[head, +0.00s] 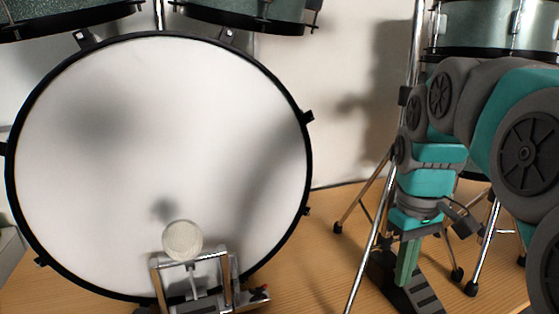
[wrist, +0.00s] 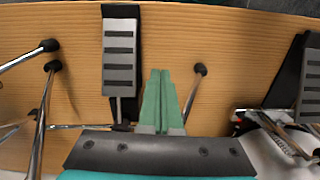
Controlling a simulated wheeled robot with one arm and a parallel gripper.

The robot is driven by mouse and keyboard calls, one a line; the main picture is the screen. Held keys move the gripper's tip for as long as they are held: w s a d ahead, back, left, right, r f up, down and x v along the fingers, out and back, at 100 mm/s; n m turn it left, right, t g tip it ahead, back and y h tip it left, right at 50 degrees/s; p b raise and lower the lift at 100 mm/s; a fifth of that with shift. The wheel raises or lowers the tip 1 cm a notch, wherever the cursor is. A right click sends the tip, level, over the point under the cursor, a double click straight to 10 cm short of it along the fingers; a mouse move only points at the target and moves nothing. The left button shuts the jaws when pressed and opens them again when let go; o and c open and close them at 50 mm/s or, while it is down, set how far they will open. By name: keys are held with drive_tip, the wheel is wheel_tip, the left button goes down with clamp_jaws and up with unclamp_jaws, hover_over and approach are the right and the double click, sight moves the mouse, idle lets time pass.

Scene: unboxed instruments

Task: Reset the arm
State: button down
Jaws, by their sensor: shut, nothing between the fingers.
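My arm reaches down on the right side of the head view, over the wooden floor. My gripper (head: 403,282) points downward with its green fingers together and nothing between them. In the head view that pedal (head: 425,299) shows beside and below the fingertips. I cannot tell whether the fingers touch it.
The bass drum (head: 150,130) fills the left, with its beater (head: 183,240) in front. Chrome stand legs (head: 369,232) stand close to my arm. Another drum (head: 500,28) is at the upper right. A second pedal (wrist: 311,85) is at the right in the wrist view. Bare floor (wrist: 235,50) lies between the pedals.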

drive_tip(key=shift+m+g, duration=0.4)
drive_tip(key=shift+m, duration=0.3)
drive_tip(key=s+a+f, duration=0.1)
drive_tip(key=s+f, duration=0.1)
drive_tip(key=s, duration=0.1)
drive_tip(key=s+a+f, duration=0.2)
drive_tip(key=s+f, duration=0.1)
drive_tip(key=s, duration=0.1)
drive_tip(key=s+a+f, duration=0.2)
drive_tip(key=s+f, duration=0.1)
drive_tip(key=shift+s+a, duration=0.15)
drive_tip(key=s+a+f+m, duration=0.2)
drive_tip(key=s+f, duration=0.5)
drive_tip(key=s, duration=0.2)
drive_tip(key=shift+s+f+g, duration=0.15)
drive_tip(key=shift+s+g, duration=0.1)
drive_tip(key=shift+g, duration=0.05)
